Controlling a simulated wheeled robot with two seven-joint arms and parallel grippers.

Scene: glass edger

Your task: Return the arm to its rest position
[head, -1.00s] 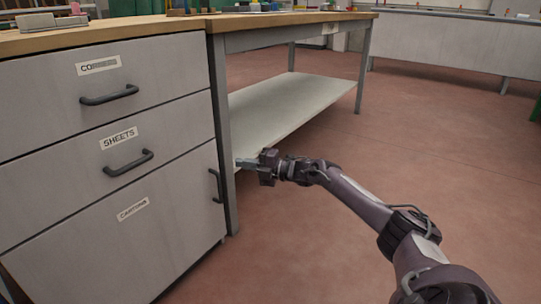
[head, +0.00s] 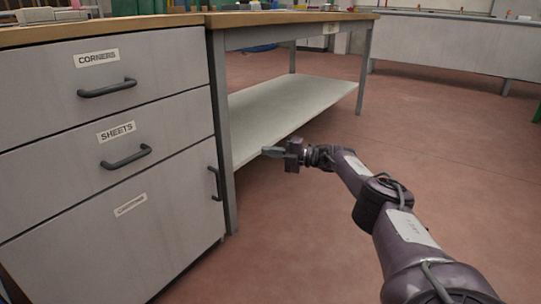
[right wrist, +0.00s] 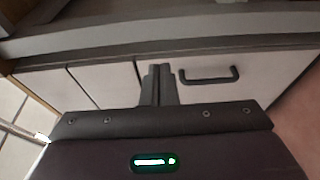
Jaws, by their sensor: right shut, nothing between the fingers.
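My right gripper (head: 274,152) is shut and empty. In the head view it is held out in front of the workbench's lower shelf, to the right of the drawer cabinet, apparently touching nothing. In the right wrist view its two fingers (right wrist: 157,84) lie together, with a cabinet front and a dark handle (right wrist: 209,76) beyond them. My right arm reaches in from the lower right of the head view. My left gripper is not in view.
A grey cabinet (head: 180,75) at the left has drawers labelled CORNERS and SHEETS and a lower front with a side handle (head: 215,183); all look closed. The workbench's lower shelf (head: 275,110) is bare. Open reddish floor (head: 440,140) lies to the right.

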